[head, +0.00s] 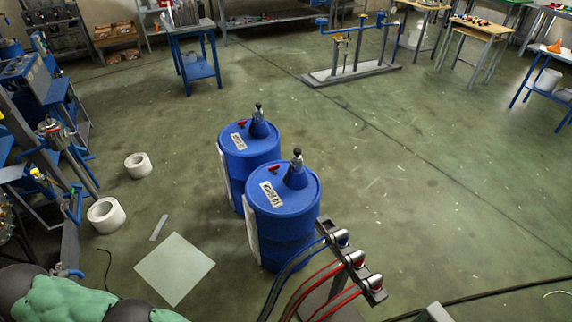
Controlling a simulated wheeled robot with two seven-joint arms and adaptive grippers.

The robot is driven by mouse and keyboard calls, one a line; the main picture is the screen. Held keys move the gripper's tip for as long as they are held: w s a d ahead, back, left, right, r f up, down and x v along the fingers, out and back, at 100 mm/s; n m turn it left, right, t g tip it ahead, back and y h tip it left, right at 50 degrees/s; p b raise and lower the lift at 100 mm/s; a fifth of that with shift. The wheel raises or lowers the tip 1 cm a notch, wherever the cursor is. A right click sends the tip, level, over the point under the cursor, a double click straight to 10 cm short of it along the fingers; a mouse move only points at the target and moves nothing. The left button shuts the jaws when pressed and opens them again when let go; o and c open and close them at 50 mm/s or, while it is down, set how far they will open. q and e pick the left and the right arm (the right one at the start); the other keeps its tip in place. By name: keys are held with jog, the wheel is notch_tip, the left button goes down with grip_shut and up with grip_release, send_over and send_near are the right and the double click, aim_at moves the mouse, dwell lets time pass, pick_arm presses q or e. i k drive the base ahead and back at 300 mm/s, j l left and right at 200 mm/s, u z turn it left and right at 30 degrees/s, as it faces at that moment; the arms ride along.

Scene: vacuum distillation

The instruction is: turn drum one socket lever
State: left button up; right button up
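Two blue drums stand upright close together on the floor in the middle of the head view. The nearer drum (285,225) carries a white label (271,194), a small red part (274,170) and a dark-topped blue fitting (296,174) on its lid. The farther drum (248,162) has the same kind of label, red part (242,123) and fitting (259,124). I cannot read the labels well enough to tell which is drum one. A dark bar with several metal sockets (352,262) stands in front, with blue and red hoses. Neither gripper shows.
A pale square sheet (174,268) lies on the floor to the left, near two white rolls (106,215) (138,165). Blue-framed equipment (40,85) lines the left side. A pipe stand (350,60) and tables are at the back. The floor right of the drums is largely clear.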

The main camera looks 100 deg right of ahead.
aim_at(285, 178)
jog(key=z, duration=3.15)
